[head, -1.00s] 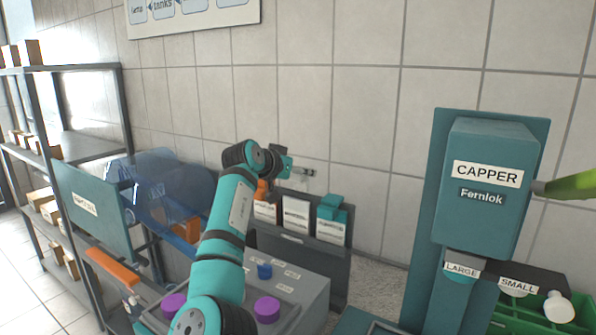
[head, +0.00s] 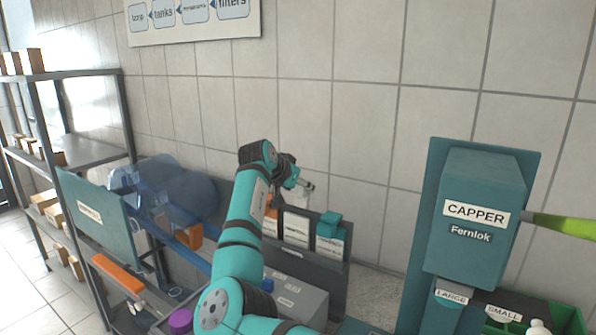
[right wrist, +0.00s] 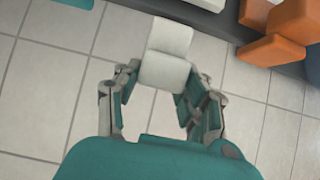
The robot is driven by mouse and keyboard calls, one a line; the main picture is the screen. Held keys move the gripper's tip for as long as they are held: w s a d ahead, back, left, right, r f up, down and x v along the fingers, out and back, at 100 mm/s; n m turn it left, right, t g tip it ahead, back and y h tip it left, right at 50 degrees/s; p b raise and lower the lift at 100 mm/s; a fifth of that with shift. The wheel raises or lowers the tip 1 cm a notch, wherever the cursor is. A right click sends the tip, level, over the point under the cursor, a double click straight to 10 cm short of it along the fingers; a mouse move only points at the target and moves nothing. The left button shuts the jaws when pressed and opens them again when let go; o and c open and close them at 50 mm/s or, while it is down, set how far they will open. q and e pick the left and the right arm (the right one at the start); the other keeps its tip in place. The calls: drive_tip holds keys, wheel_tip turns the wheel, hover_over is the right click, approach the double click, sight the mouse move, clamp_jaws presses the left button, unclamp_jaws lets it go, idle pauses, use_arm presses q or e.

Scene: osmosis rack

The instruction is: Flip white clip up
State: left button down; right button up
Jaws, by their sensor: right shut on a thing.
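My right gripper (head: 303,187) reaches in front of the rack of labelled panels at the wall. In the right wrist view, its fingers (right wrist: 160,88) are closed on the white clip (right wrist: 166,58), a pale block with two sections. The white clip is small in the head view and hard to separate from the gripper there. The grey rack (head: 335,270) carries white labelled panels below the clips. The teal clip (head: 330,222) is right of my gripper. An orange clip (right wrist: 287,40) shows at the right in the right wrist view. My left gripper is out of view.
A teal capper machine (head: 478,195) stands at the right. A grey box (head: 305,302) sits in front of the rack. Blue translucent tanks (head: 185,190) and a metal shelf (head: 95,150) with boxes are at the left. Tiled wall rises behind.

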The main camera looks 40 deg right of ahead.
drive_tip(key=shift+w+d+f+g+y+p, duration=0.1)
drive_tip(key=shift+d+g+y+p, duration=0.25)
drive_tip(key=shift+y+p, duration=0.9)
drive_tip(key=shift+w+d+f+g+y+p, duration=0.15)
drive_tip(key=shift+d+y+p, duration=0.3)
drive_tip(key=shift+p, duration=1.55)
drive_tip(key=shift+w+d+f+g+y+p, duration=0.1)
drive_tip(key=shift+d+g+y+p, duration=0.4)
drive_tip(key=shift+p, duration=1.1)
drive_tip(key=shift+y, duration=0.3)
drive_tip(key=o, duration=1.2)
drive_tip(key=shift+d, duration=0.1)
drive_tip(key=shift+c, duration=0.2)
drive_tip(key=v, duration=1.2)
drive_tip(key=shift+s, duration=0.3)
drive_tip(key=shift+f, duration=0.1)
